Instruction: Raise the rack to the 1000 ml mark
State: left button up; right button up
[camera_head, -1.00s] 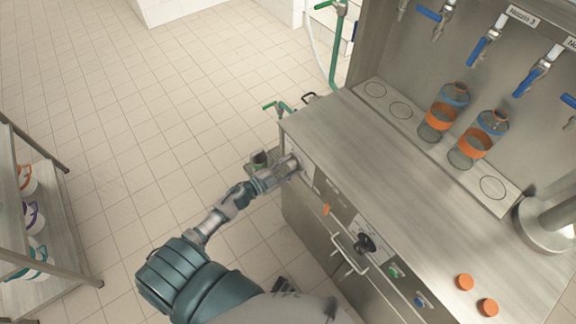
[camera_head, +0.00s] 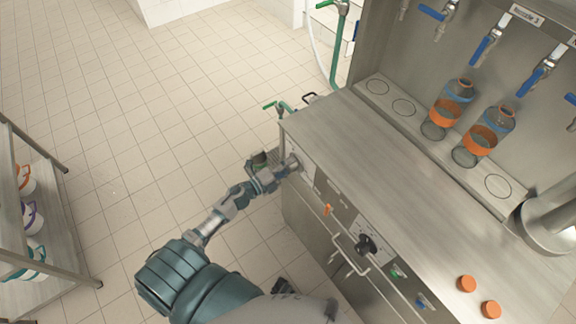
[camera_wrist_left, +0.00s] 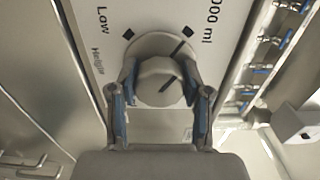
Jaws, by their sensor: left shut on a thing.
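The height knob (camera_wrist_left: 160,80) is a round pale knob on the front panel, beside the labels "Low", "Height" and, partly cut off, "000 ml". My left gripper (camera_wrist_left: 160,100) is shut on the knob, one blue-padded finger on each side. In the head view, my left gripper (camera_head: 280,172) is at the counter's front left corner. Two bottles with orange bands, one left (camera_head: 459,88) and one right (camera_head: 498,118), stand over round spots below the nozzles. My right gripper is out of view.
Two orange caps, (camera_head: 466,284) and (camera_head: 491,309), lie on the steel counter (camera_head: 400,200). A black knob (camera_head: 366,244) and a handle (camera_head: 342,262) stick out of its front. A shelf (camera_head: 50,255) with white containers stands at left. Floor between is clear.

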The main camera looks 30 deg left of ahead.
pick_arm(q)
jog(key=shift+s+d+f+m, duration=0.1)
jog(key=shift+d+m, duration=0.2)
jog(key=shift+m, duration=0.1)
jog(key=shift+f, duration=0.1)
jog(key=o, duration=1.1)
jog(key=shift+o, duration=0.4)
jog(key=shift+d, duration=0.1)
jog(key=v, duration=1.2)
